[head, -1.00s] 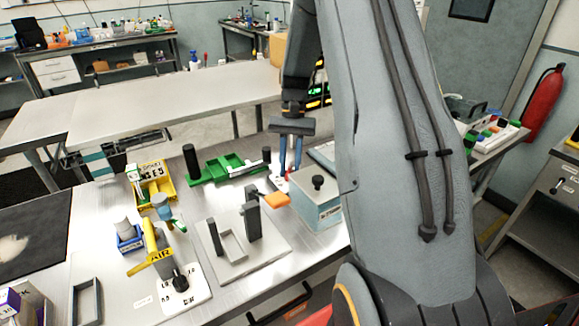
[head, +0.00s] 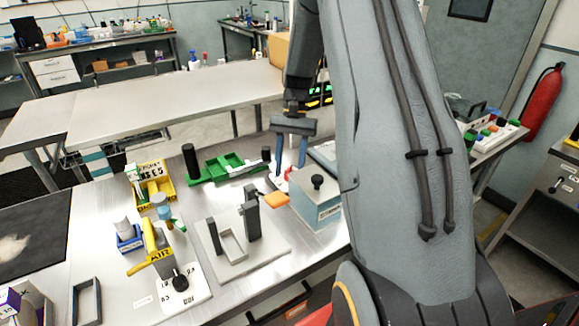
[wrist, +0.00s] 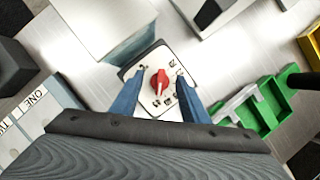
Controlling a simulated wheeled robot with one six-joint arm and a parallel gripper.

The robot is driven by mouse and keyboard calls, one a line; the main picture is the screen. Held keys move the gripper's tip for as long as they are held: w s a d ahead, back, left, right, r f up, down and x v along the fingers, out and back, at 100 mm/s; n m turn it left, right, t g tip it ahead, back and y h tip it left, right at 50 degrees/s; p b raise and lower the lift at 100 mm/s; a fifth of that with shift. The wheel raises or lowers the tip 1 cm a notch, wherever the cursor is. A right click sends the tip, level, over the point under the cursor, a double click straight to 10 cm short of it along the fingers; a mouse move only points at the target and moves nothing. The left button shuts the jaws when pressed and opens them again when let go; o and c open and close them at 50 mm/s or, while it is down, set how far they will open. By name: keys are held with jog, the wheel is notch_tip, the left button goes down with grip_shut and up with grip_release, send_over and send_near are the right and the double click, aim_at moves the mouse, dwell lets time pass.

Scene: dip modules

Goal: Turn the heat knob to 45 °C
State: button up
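The heat knob (wrist: 159,82) is red with a pale pointer line and sits on a white dial plate (wrist: 146,102) with black marks around it. In the wrist view its pointer points down, slightly left; the marks are too small to read. My gripper (wrist: 158,88) is open, with one blue finger on each side of the knob and a gap on both sides. In the head view my gripper (head: 290,172) points down over the plate behind the blue-grey box, and the knob (head: 288,173) shows only as a bit of red between the fingers.
A blue-grey box (head: 316,208) with a black knob stands close in front of the dial. A green tray (head: 222,169) lies further left. A grey fixture (head: 232,243) stands on a plate in front.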

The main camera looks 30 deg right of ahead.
jog(key=b+v, duration=0.2)
jog(key=v, duration=0.5)
jog(key=shift+r+b, duration=0.3)
jog(key=shift+r, duration=0.1)
jog(key=shift+d, duration=0.1)
